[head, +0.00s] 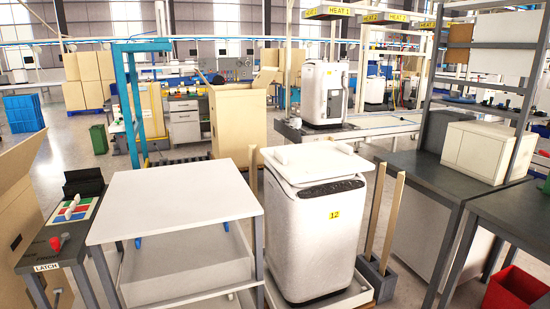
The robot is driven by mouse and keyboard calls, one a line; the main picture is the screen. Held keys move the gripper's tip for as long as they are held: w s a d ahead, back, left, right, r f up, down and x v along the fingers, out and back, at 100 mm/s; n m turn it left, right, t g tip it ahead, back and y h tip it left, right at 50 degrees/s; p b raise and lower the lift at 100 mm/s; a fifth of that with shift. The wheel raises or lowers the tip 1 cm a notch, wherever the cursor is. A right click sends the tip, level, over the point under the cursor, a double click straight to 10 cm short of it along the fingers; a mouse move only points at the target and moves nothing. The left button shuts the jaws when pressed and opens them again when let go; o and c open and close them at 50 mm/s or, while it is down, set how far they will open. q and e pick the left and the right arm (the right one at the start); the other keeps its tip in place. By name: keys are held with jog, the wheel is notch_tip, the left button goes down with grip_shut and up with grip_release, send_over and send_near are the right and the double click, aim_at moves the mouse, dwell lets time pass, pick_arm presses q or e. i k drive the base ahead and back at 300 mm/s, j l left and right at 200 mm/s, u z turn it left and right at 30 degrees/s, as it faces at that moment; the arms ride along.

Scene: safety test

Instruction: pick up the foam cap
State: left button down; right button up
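A white foam cap (314,162) lies on top of a white appliance (318,235) marked with a yellow "12" label, right of the picture's middle. The cap looks like a flat slab with raised parts. It covers most of the appliance's top, and the dark control panel shows below its front edge. The underside of the cap is hidden. Neither of my grippers shows in the head view.
A white-topped table (175,200) stands just left of the appliance. Wooden posts (392,222) rise close on its right. Dark workbenches (420,185) fill the right side, with a red bin (515,290) below. A bench with a "LATCH" label (47,267) is at left.

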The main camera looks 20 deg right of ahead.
aim_at(305, 163)
jog(key=i+l+u, duration=0.15)
jog(key=l, duration=0.3)
jog(key=i+l+u, duration=0.15)
jog(key=l, duration=0.35)
jog(key=i+l+u, duration=0.15)
jog(key=l, duration=0.4)
jog(key=i+l+u, duration=0.2)
jog(key=l, duration=0.3)
jog(key=l+u, duration=0.15)
jog(key=l, duration=0.4)
